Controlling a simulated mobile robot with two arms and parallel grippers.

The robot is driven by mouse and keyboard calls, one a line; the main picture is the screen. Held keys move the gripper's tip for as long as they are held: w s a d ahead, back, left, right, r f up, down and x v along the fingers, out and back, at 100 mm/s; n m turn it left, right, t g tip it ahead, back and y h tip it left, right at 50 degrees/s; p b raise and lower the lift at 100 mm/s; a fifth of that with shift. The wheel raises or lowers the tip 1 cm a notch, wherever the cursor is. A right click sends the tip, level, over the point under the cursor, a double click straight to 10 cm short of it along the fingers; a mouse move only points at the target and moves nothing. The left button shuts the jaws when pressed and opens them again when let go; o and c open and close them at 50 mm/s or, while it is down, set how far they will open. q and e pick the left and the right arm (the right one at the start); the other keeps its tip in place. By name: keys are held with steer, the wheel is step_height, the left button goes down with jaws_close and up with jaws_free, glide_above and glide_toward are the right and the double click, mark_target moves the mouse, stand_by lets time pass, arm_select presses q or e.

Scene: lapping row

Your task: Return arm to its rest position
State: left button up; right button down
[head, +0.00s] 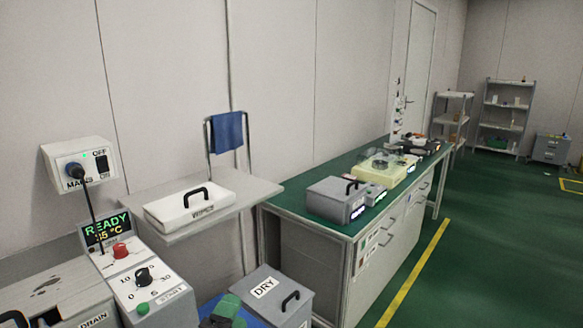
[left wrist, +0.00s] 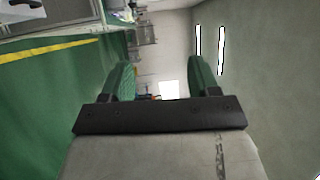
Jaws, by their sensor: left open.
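My left gripper (head: 228,310) shows at the bottom edge of the head view, as green fingertips in front of the grey box labelled DRY; most of it is cut off by the frame. In the left wrist view my left gripper (left wrist: 162,80) has its two green fingers wide apart, with nothing between them. Beyond the fingers is open room, with a wall at the right and the green floor at the left. My right gripper is in neither view.
A control panel (head: 150,285) reading READY stands at the lower left, near the DRY box (head: 277,295). A white lidded box (head: 190,203) sits on a wall shelf (head: 248,190). A long bench (head: 300,225) with equipment stands at the right. Green floor (head: 470,240) lies open beyond it.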

arm_select(q)
steer(key=s+a+f+n+g+y, duration=0.6)
steer(key=s+a+f+n, duration=0.1)
steer(key=s+f+n, duration=0.4)
steer(key=s+a+f+n+g, duration=0.1)
steer(key=s+f+n+g, duration=0.25)
steer(key=s, duration=0.45)
steer(key=s+a+f+n+g, duration=0.2)
steer(key=s+n+g, duration=0.3)
steer(key=s, duration=0.3)
step_height(320, 180, down, 27)
steer(key=s+g, duration=0.2)
steer(key=s+a+f+g, duration=0.1)
steer(key=s+a+f, duration=0.1)
steer(key=s+f, duration=1.3)
steer(key=shift+s+a+m, duration=0.25)
steer(key=shift+s+m, duration=0.1)
steer(key=shift+s, duration=0.1)
